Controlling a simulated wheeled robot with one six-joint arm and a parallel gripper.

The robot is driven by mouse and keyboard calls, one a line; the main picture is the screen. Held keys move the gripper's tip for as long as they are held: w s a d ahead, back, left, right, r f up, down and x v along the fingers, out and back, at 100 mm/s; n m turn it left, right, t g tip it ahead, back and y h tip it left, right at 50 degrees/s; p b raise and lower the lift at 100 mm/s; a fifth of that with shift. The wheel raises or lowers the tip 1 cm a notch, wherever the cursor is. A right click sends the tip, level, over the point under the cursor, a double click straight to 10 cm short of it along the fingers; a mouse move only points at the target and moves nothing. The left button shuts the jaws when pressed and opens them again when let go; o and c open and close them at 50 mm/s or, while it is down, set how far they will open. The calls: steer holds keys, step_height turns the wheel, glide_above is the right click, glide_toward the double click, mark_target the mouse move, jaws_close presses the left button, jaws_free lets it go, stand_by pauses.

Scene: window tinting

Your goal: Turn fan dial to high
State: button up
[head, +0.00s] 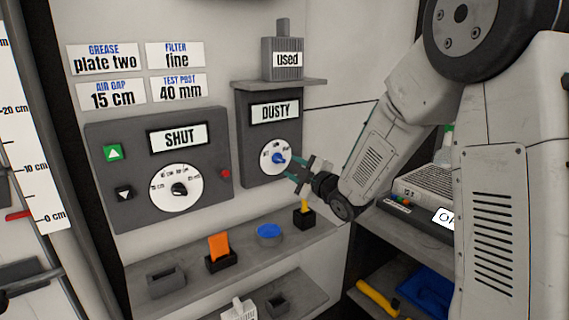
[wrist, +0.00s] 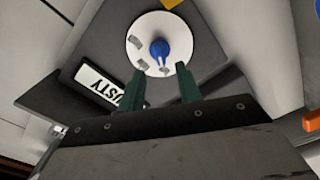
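The fan dial is a blue knob (head: 279,158) on a round white plate (head: 270,150), on a dark grey panel (head: 262,180) with a sign reading DUSTY (head: 275,111). In the wrist view the blue knob (wrist: 159,50) has a pale pointer line and sits just beyond the fingertips. My gripper (head: 291,168) has green fingers, spread apart, at the dial's front right. In the wrist view my gripper (wrist: 160,72) is open with the knob lying between the line of its fingers. Whether they touch it I cannot tell. The dial's markings are too small to read.
Left is a panel (head: 120,200) with a SHUT sign and a black knob (head: 180,189). A shelf (head: 190,265) below holds an orange item (head: 219,246), a blue round item (head: 269,231) and a yellow-handled tool (head: 304,208). A grey box (head: 283,72) labelled used sits above.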

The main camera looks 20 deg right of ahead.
mark_target(281, 161)
steer(key=x, duration=0.5)
steer(key=shift+w+a, duration=0.1)
steer(key=shift+w, duration=0.05)
jaws_close()
